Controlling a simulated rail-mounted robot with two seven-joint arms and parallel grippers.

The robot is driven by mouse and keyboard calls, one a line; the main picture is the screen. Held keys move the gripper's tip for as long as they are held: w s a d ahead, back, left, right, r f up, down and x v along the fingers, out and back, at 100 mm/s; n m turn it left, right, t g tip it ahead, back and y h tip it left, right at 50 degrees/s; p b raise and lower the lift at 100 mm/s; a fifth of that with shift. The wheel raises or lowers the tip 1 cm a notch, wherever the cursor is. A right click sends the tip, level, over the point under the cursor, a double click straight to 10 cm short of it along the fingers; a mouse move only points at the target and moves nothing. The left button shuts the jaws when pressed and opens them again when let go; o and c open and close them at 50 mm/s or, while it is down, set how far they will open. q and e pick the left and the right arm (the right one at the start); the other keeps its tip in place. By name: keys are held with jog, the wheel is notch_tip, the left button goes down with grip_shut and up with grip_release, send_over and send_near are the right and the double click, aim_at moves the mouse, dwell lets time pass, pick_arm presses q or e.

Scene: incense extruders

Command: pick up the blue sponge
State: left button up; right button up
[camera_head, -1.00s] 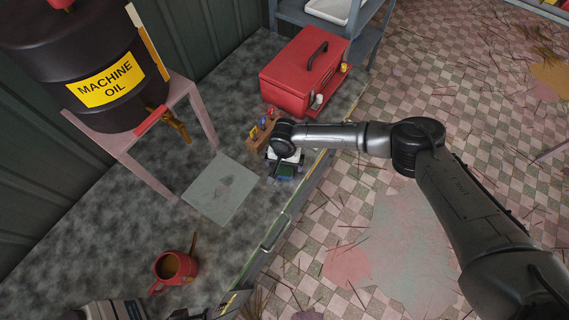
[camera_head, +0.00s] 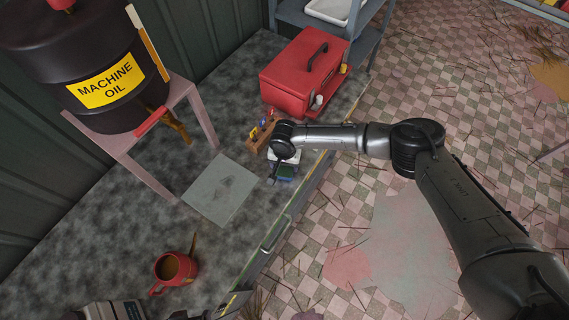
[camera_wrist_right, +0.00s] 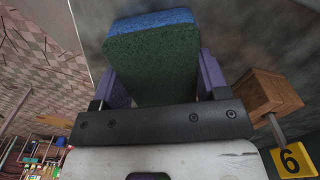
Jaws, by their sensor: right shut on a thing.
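The blue sponge (camera_wrist_right: 152,20) shows in the right wrist view as a block with a blue layer and a dark green layer. My right gripper (camera_wrist_right: 160,78) has its purple fingers on both sides of the sponge and is shut on it. In the head view the sponge (camera_head: 287,172) is a small green and blue patch by the bench's front edge, partly hidden under my right gripper (camera_head: 284,167). I cannot tell whether the sponge touches the bench. My left gripper is not clearly visible.
A wooden block with small tools (camera_head: 260,136) stands close beside my right gripper. A red toolbox (camera_head: 305,72) is behind it. A grey plate (camera_head: 220,190) lies to the left, a red mug (camera_head: 175,270) nearer. The oil drum (camera_head: 85,75) stands on a pink stand.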

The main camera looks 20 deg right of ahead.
pick_arm(q)
jog(key=shift+r, duration=0.1)
pick_arm(e)
jog(key=shift+r, duration=0.55)
pick_arm(q)
jog(key=shift+d+r+p, duration=0.15)
jog(key=shift+r+p, duration=0.2)
jog(key=shift+p, duration=0.05)
pick_arm(e)
jog(key=r, duration=0.3)
jog(key=shift+s+d+r, duration=0.4)
pick_arm(q)
jog(key=shift+r+p, duration=0.6)
pick_arm(e)
jog(key=s+d+r, duration=0.6)
jog(key=s+d, duration=0.1)
jog(key=s, duration=0.1)
jog(key=shift+w, duration=0.1)
